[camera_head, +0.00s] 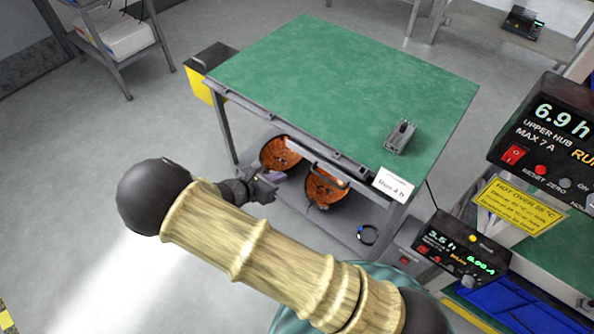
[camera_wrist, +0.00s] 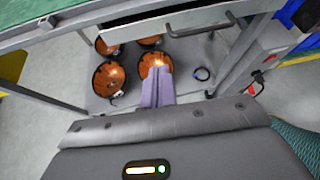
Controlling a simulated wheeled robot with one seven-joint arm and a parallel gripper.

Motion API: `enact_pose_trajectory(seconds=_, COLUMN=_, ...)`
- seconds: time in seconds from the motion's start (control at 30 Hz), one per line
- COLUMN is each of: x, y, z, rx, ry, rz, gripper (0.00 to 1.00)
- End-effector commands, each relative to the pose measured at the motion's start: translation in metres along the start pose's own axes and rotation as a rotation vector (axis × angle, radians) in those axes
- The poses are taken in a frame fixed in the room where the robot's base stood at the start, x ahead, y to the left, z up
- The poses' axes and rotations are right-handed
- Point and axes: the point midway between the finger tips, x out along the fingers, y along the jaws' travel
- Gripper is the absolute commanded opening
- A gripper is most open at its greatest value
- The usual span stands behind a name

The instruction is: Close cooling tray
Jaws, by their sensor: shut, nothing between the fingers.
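The grey tray front (camera_head: 318,163) sits under the front edge of the green-topped bench, with a dark bar handle on it. In the wrist view the pale tray front (camera_wrist: 140,27) and its bar handle (camera_wrist: 203,27) cross the top of the picture. How far the tray stands out from the bench is hard to tell, and its inside is hidden. My gripper (camera_head: 275,178) is shut and empty, in front of the bench and to the left of the handle. In the wrist view its fingertips (camera_wrist: 157,72) are together, below the handle and apart from it.
Several copper-coloured bowls (camera_wrist: 108,78) stand on the bench's lower shelf (camera_head: 345,222), with a cable coil (camera_head: 367,235). The green benchtop (camera_head: 340,75) holds a small grey device (camera_head: 400,136) and a label card (camera_head: 393,184). Powered units (camera_head: 460,250) stand right.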

Motion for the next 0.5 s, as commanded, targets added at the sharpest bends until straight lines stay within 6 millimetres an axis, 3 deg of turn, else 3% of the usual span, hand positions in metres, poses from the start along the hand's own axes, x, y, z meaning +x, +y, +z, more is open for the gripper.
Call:
enact_pose_trajectory(seconds=0.03, x=0.007, y=0.0, z=-0.018, rx=-0.002, ry=-0.043, rz=-0.002, gripper=0.0)
enact_pose_trajectory(seconds=0.1, x=0.008, y=-0.001, z=-0.025, rx=0.0, ry=-0.11, rz=-0.003, gripper=0.0)
enact_pose_trajectory(seconds=0.5, x=-0.003, y=0.007, z=-0.054, rx=0.055, ry=-0.463, rz=0.089, gripper=0.0)
